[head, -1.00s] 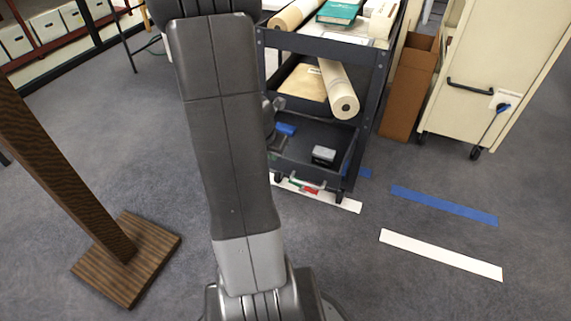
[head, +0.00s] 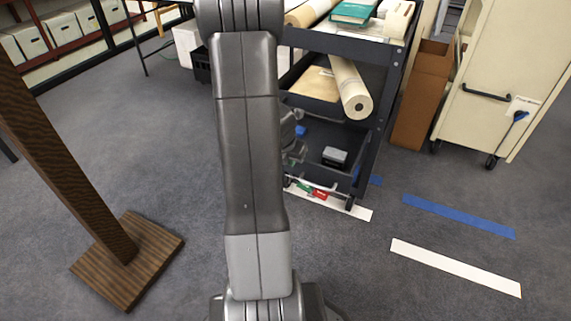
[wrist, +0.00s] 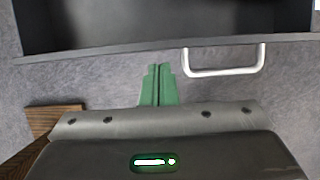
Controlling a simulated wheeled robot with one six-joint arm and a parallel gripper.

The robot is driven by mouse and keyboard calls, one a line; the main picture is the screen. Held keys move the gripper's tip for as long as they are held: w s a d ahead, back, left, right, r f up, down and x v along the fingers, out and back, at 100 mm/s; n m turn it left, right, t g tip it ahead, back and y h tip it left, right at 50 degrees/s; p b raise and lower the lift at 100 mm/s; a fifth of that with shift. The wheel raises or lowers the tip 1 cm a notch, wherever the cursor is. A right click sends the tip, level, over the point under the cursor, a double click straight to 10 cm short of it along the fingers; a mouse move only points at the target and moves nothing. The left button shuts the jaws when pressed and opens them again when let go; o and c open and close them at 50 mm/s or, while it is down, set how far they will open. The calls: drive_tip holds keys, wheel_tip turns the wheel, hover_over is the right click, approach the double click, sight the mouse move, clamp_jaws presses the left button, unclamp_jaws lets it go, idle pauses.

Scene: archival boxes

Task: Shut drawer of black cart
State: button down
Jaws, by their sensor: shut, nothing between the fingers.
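The black cart (head: 372,140) stands right of my arm in the head view. Its low drawer (head: 343,178) is open toward me, with a small grey box and a blue item inside. In the wrist view the drawer's front panel (wrist: 110,52) crosses the top, and its pale bar handle (wrist: 225,72) sticks out right of centre. My gripper (wrist: 157,68) has its green fingers together and empty. In that view the tips are just below the panel, left of the handle, with a small gap visible. My arm hides the drawer's left part in the head view; the fingers are unclear there.
A wooden post on a square base (head: 130,262) stands at left. A brown upright box (head: 420,95) and a cream cabinet on wheels (head: 495,95) stand right of the cart. White tape (head: 455,268) and blue tape (head: 460,216) lie on the floor. Open carpet lies between post and arm.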

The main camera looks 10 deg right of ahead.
drive_tip(key=shift+w+d, duration=0.25)
drive_tip(key=shift+w, duration=0.1)
